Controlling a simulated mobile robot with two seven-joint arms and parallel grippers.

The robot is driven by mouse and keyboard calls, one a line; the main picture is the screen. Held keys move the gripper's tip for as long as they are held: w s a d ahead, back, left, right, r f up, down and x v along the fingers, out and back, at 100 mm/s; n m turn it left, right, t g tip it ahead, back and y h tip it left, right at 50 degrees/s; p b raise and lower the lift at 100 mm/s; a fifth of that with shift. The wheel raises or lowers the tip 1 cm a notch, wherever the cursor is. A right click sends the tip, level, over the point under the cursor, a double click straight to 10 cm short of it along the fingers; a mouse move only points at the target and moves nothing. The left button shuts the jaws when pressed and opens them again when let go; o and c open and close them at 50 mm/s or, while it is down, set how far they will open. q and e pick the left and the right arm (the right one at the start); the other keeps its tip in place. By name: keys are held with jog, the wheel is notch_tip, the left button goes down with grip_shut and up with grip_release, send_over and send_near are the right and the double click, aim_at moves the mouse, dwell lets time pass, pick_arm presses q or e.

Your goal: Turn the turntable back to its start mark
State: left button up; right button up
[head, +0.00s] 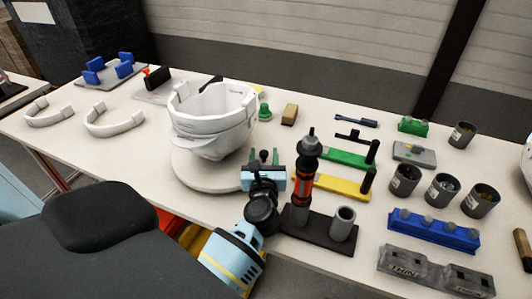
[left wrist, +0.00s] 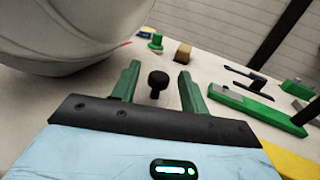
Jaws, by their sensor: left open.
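The turntable (head: 188,174) is a pale round disc on the bench, left of centre in the head view. A white helmet shell (head: 212,122) sits upright on it. The shell also fills the upper left of the left wrist view (left wrist: 65,30). My left gripper (head: 264,157) is at the disc's right edge, its green fingers pointing away across the bench. In the left wrist view, the fingers (left wrist: 158,82) are open. A black knob (left wrist: 157,80) shows between them, with a gap on each side. A short red mark (left wrist: 123,45) shows near the shell. My right gripper is out of view.
An orange and black tool (head: 304,178) stands upright in a black stand (head: 312,228), close right of my left gripper. Green (head: 345,157) and yellow (head: 340,187) fixtures lie beyond. Grey cups (head: 443,189) stand at right. Two white curved bands (head: 113,124) lie at left.

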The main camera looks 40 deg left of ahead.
pick_arm(q)
jog(key=shift+s, duration=0.1)
grip_shut()
jog(key=shift+r, duration=0.1)
dwell(0.3)
